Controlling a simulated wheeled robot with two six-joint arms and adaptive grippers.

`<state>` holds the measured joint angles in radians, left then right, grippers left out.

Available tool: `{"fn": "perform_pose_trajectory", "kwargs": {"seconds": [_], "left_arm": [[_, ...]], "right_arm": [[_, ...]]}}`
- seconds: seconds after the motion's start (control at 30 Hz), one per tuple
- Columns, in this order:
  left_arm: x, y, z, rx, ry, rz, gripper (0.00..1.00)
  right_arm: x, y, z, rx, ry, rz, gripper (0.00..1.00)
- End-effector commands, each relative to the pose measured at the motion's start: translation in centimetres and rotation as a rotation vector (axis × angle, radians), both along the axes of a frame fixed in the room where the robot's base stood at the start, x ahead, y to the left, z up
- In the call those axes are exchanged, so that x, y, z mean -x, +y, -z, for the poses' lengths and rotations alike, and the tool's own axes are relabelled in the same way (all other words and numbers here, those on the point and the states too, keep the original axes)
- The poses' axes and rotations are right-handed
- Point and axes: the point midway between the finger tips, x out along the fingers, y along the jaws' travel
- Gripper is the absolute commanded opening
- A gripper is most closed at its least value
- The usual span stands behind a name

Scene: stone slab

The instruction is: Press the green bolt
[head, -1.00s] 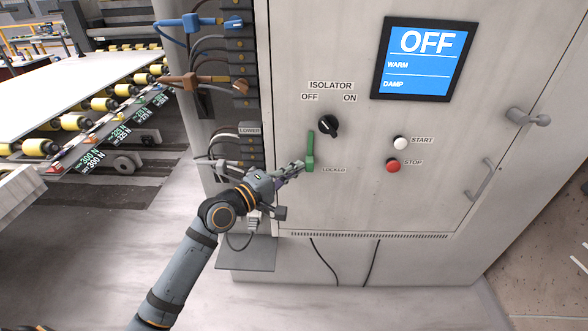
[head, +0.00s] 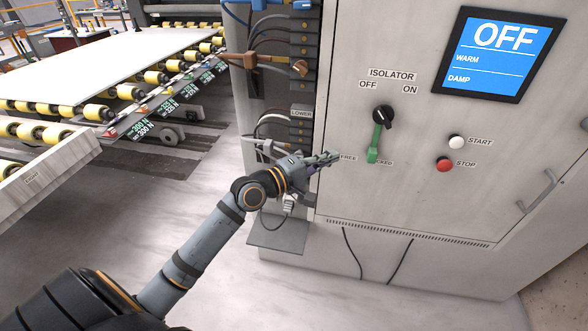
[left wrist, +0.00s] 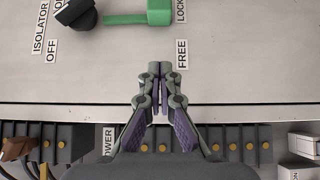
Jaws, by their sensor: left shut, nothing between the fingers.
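The green bolt (head: 373,147) is on the cabinet front, its upper end at the black isolator knob (head: 383,115). Its lower end covers part of the LOCKED label (head: 385,162). The FREE label (head: 348,158) is to its left, uncovered. In the left wrist view the bolt (left wrist: 135,19) lies at the top, next to the knob (left wrist: 76,13). My left gripper (head: 333,157) is shut and empty, left of the bolt and apart from it. Its closed fingertips (left wrist: 159,70) point toward the panel near the FREE label. My right gripper is out of view.
A screen (head: 502,52) reads OFF. A white START button (head: 456,142) and red STOP button (head: 444,164) sit right of the bolt. Cables and terminal blocks (head: 303,52) line the cabinet's left side. A roller conveyor (head: 155,76) stands far left.

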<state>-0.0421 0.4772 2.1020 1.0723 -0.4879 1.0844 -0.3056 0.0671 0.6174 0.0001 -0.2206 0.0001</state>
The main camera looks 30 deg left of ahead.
Motion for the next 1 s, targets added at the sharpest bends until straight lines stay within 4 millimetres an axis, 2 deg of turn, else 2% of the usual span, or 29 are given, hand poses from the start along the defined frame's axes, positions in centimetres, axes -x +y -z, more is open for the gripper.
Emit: {"fn": "perform_pose_trajectory", "kwargs": {"seconds": [0.13,0.23,0.3,0.4,0.5,0.77,1.0], "left_arm": [[1.9,1.0,0.1,-0.008,0.002,0.001,0.00],[3.2,1.5,0.1,-0.009,0.003,0.008,0.00],[4.0,2.1,-0.3,-0.008,0.007,0.002,0.00],[5.2,2.6,-0.3,-0.007,0.005,0.006,0.00],[6.2,3.3,-0.4,-0.004,0.007,0.004,0.00],[7.3,3.9,-0.1,0.001,0.000,0.003,0.00],[7.3,3.9,0.0,0.003,-0.001,0.003,0.00]], "right_arm": [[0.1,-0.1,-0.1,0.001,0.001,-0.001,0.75],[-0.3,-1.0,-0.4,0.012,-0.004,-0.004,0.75],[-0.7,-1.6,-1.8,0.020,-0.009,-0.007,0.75],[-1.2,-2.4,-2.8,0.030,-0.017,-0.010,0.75],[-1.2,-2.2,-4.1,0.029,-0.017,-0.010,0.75],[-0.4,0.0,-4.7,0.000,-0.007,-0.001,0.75],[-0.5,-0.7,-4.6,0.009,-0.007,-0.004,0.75]]}}
